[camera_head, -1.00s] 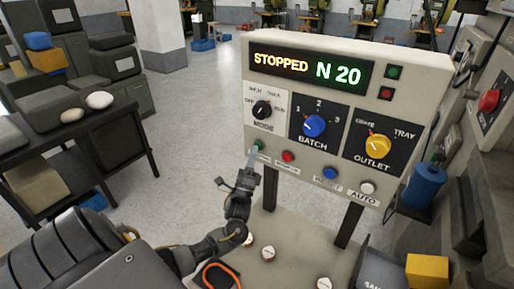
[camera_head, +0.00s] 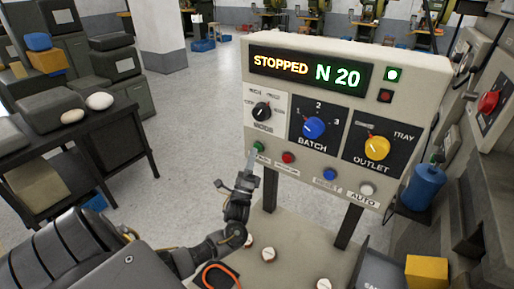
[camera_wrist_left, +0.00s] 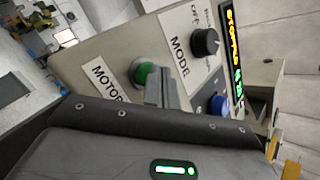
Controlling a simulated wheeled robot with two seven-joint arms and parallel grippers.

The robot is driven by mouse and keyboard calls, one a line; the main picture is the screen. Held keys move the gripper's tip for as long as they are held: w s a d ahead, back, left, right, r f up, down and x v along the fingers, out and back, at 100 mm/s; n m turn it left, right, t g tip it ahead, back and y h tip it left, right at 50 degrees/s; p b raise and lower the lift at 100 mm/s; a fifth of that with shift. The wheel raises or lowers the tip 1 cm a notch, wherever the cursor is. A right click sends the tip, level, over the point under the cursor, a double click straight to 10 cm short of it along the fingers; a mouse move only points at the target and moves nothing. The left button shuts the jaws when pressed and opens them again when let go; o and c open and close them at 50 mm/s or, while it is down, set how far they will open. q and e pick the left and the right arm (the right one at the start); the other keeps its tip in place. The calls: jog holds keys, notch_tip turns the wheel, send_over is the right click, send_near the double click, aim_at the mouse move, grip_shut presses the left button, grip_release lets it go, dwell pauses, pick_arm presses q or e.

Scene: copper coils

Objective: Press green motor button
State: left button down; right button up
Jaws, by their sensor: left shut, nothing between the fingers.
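The green motor button (camera_head: 258,147) is at the lower left of the control panel (camera_head: 390,165), under the black mode knob (camera_head: 262,111). It also shows in the left wrist view (camera_wrist_left: 143,73), by the MOTOR label (camera_wrist_left: 105,84). My left gripper (camera_head: 252,158) is shut and empty, its fingertips pointing up just below the button. In the left wrist view its fingers (camera_wrist_left: 161,88) cover the button's right edge; I cannot tell whether they touch it. My right gripper is not in view.
Red (camera_head: 288,157), blue (camera_head: 329,173) and white (camera_head: 367,188) buttons line the same row. The display (camera_head: 310,69) reads STOPPED N 20. A green lamp (camera_head: 393,74) is lit. A black table (camera_head: 95,130) stands left, with open floor between.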

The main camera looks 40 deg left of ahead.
pick_arm(q)
jog(key=shift+s, duration=0.45)
jog(key=s+p, duration=0.2)
jog(key=s, duration=0.1)
jog(key=s+p, duration=0.1)
jog(key=s, duration=0.1)
jog(key=shift+d, duration=0.35)
dwell(0.8)
